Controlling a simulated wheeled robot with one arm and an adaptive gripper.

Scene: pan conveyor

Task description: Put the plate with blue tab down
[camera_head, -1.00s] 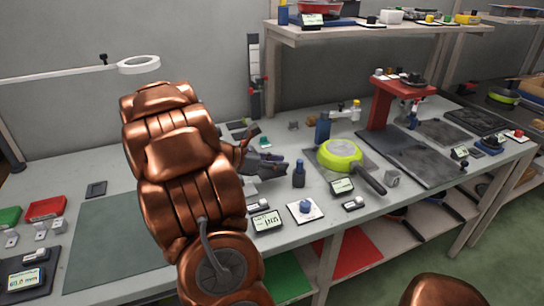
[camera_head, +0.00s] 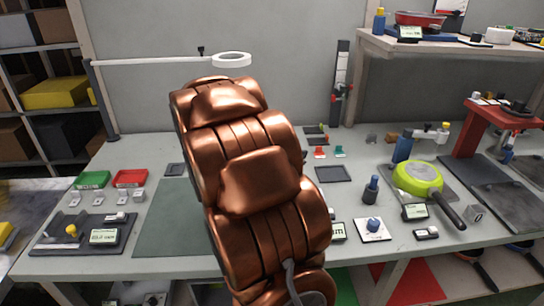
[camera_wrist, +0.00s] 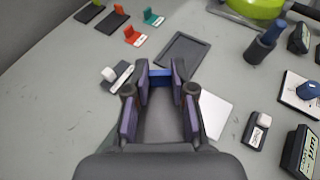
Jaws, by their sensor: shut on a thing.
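In the wrist view my gripper (camera_wrist: 161,82) is shut on the plate with the blue tab (camera_wrist: 160,77). Only a blue strip of it shows between the fingertips; the rest is hidden or cannot be told apart. It appears to be above the grey table, but its height is unclear. A dark rectangular tray (camera_wrist: 186,54) lies empty just beyond the fingertips; it also shows in the head view (camera_head: 333,174). In the head view my arm hides the gripper and the held plate.
Plates with a red tab (camera_wrist: 132,36) and a teal tab (camera_wrist: 153,17) stand beyond the gripper to the left. A flat white piece (camera_wrist: 215,115) lies right of the fingers. A dark blue bottle-like object (camera_wrist: 262,46) and the green pan (camera_head: 418,179) are farther right.

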